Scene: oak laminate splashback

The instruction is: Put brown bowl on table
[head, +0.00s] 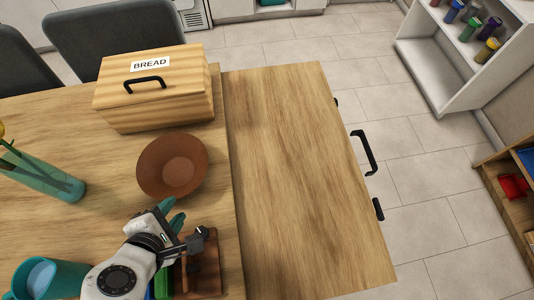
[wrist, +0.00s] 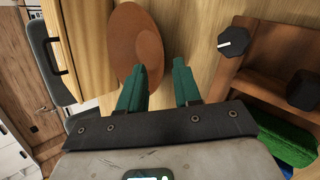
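The brown bowl (head: 172,165) rests on the wooden table (head: 100,205), open side up, near the table's right edge. My gripper (head: 174,218) is just in front of the bowl, low over the table, with its teal fingers pointing towards it. In the wrist view the bowl (wrist: 135,42) lies beyond the fingertips, mostly ahead of the left finger. Whether the left fingertip touches the bowl's rim I cannot tell.
A wooden bread box (head: 155,98) stands behind the bowl. A teal vase (head: 45,178) and a teal mug (head: 50,280) stand at left. A brown wooden rack (head: 207,268) is close to my gripper. The wooden surface (head: 300,170) at right is clear.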

